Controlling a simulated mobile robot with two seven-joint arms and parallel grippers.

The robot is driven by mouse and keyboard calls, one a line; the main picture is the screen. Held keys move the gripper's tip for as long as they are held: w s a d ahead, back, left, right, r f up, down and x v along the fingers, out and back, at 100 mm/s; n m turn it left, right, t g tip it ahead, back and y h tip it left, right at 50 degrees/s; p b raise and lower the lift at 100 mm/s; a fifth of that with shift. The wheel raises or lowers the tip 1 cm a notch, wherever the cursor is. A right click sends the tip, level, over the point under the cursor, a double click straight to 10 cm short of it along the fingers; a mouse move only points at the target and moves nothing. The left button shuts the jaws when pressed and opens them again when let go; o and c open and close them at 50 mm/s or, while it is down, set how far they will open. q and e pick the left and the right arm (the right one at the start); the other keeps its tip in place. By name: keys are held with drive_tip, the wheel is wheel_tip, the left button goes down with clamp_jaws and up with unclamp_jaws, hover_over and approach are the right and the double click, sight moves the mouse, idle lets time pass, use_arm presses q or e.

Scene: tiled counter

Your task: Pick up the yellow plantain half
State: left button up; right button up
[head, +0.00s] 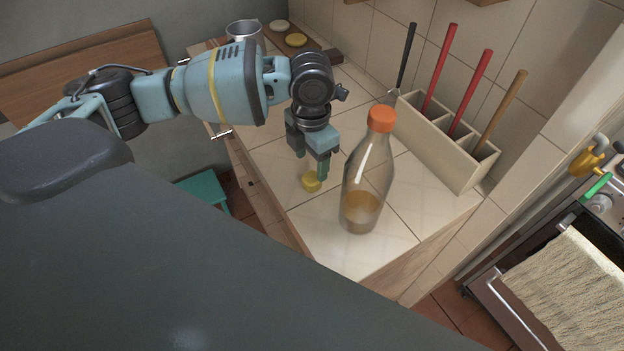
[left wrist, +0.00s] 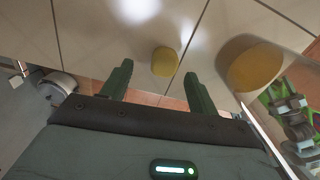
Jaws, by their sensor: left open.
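The yellow plantain half (head: 311,183) is a small, short yellow piece lying on the tiled counter, left of the bottle. In the left wrist view the yellow piece (left wrist: 165,61) lies just ahead of the gap between my fingertips. My left gripper (head: 312,167) points down over the counter, close above the piece, and one finger partly overlaps it in the head view. In the left wrist view the two green fingers (left wrist: 159,70) are apart with nothing between them. Whether a finger touches the piece cannot be told.
A clear bottle (head: 367,185) with an orange cap and amber liquid stands close right of the gripper. A holder (head: 445,150) with several long handles stands along the wall. A metal pot (head: 244,33) and a board with round pieces (head: 297,40) are at the back.

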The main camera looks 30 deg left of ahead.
sight(312, 177)
use_arm(q)
drive_tip(key=f, duration=0.4)
drive_tip(key=shift+s+d, duration=0.25)
drive_tip(key=shift+s, duration=0.15)
drive_tip(key=shift+f, duration=0.55)
drive_tip(key=c, duration=1.1)
